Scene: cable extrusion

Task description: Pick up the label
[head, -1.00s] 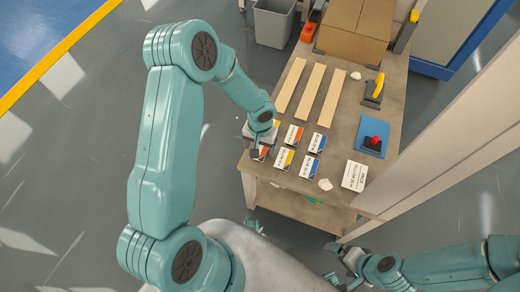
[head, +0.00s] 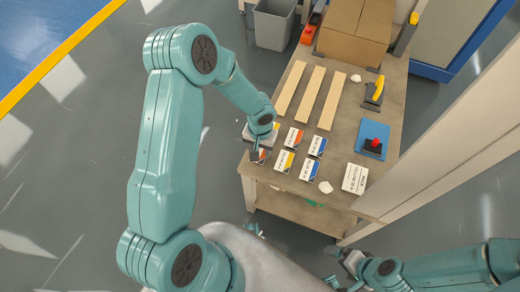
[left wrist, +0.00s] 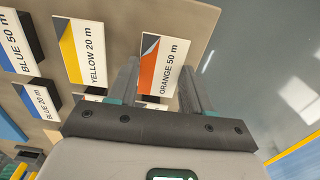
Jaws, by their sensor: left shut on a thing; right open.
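Several small label blocks with white faces and coloured corners lie on the near left of the table. The ORANGE 50 m label (left wrist: 161,62) is between the fingers of my left gripper (left wrist: 160,85), which is shut on it. In the head view this gripper (head: 257,152) is at the table's near left edge, and the label (head: 260,157) is partly hidden by it. Beside it are a yellow label (head: 284,161), an orange one (head: 294,138) and blue ones (head: 317,146). My right gripper (head: 345,262) is open and empty, below the table's near edge.
Three pale strips (head: 312,90) lie behind the labels. A cardboard box (head: 355,32) stands at the back. A blue pad (head: 373,133) with a red-topped tool, a yellow-handled tool (head: 375,92) and a printed white card (head: 355,178) are at the right.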

